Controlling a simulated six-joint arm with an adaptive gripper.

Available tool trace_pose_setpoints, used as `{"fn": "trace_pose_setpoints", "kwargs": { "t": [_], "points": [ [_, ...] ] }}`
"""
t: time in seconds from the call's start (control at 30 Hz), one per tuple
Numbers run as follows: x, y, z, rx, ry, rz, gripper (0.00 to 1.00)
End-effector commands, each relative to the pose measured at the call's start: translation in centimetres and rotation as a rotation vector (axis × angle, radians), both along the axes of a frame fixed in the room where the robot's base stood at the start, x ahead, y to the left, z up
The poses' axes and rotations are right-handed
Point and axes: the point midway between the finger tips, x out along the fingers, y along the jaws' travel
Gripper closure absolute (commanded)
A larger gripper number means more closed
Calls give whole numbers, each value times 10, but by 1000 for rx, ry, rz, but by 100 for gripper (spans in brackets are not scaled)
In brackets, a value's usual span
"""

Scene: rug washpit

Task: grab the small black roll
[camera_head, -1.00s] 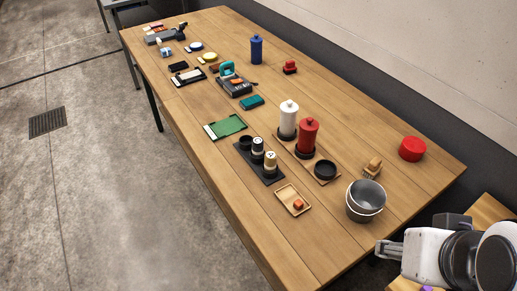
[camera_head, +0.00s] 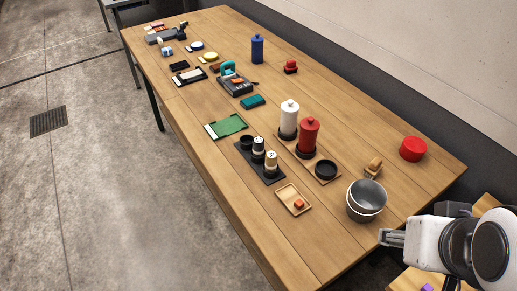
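A small black roll (camera_head: 246,142) stands at the far left end of a dark tray (camera_head: 262,175) near the middle of the table. Two taller rolls with pale tops, a black one (camera_head: 258,150) and a black-and-tan one (camera_head: 271,161), stand beside it on the tray. My gripper (camera_head: 385,238) is at the lower right, off the table's near right corner and well apart from the black roll. Its fingers are small and seen side-on, so I cannot tell how far apart they are. I see nothing held in it.
A red canister (camera_head: 308,137), a white canister (camera_head: 289,118) and a black round dish (camera_head: 326,170) stand behind the tray. A wooden tray (camera_head: 292,198) holds a red cube.

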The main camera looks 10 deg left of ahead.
Motion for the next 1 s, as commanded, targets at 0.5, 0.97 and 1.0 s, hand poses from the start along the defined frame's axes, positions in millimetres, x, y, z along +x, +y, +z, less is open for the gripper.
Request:
{"fn": "trace_pose_setpoints", "kwargs": {
  "t": [0.5,0.97,1.0],
  "points": [
    [122,-14,6,-137,-173,79,56],
    [225,17,-7,-182,-337,255,56],
    [233,22,-9,-181,-350,273,56]
  ]
}}
